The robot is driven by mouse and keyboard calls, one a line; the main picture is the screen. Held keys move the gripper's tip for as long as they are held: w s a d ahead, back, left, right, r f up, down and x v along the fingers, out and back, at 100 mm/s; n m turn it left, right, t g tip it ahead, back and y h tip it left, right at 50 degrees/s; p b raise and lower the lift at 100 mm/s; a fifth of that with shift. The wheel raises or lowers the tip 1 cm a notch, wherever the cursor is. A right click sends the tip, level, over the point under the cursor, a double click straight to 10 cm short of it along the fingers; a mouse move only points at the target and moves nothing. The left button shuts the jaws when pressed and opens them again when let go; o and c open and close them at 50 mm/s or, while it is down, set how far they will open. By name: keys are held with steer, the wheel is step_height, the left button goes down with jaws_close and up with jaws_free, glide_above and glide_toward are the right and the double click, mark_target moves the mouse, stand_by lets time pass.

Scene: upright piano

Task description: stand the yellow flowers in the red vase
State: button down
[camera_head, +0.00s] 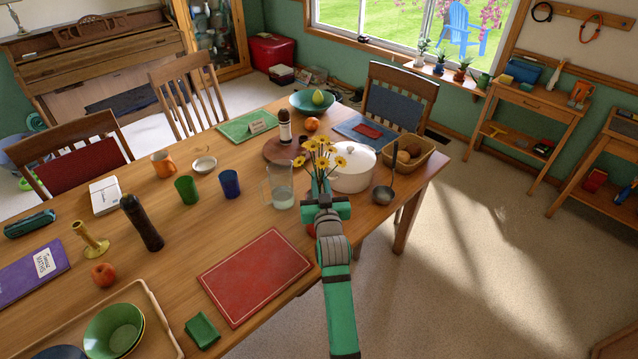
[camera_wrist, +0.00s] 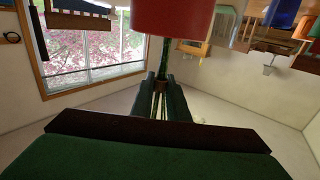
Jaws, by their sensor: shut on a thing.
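The yellow flowers (camera_head: 321,158) stand about upright, blooms up, above my gripper (camera_head: 323,192) near the table's right edge. In the wrist view my gripper (camera_wrist: 164,88) is shut on their green stems (camera_wrist: 167,58). The red vase (camera_wrist: 172,14) shows at the top of the wrist view, where the picture looks upside down. The stems' lower ends meet its rim there; I cannot tell whether they are inside. In the head view only a small red patch (camera_head: 311,230) shows beside my gripper, likely the vase, mostly hidden.
A white lidded pot (camera_head: 352,172) stands close right of the flowers, with a ladle (camera_head: 385,192) beyond. A glass pitcher (camera_head: 281,194) stands close left. A red board (camera_head: 255,276) lies nearer. A bread basket (camera_head: 418,162) is at the back right.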

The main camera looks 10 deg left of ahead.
steer(key=shift+f, duration=0.55)
steer(key=shift+w, duration=0.1)
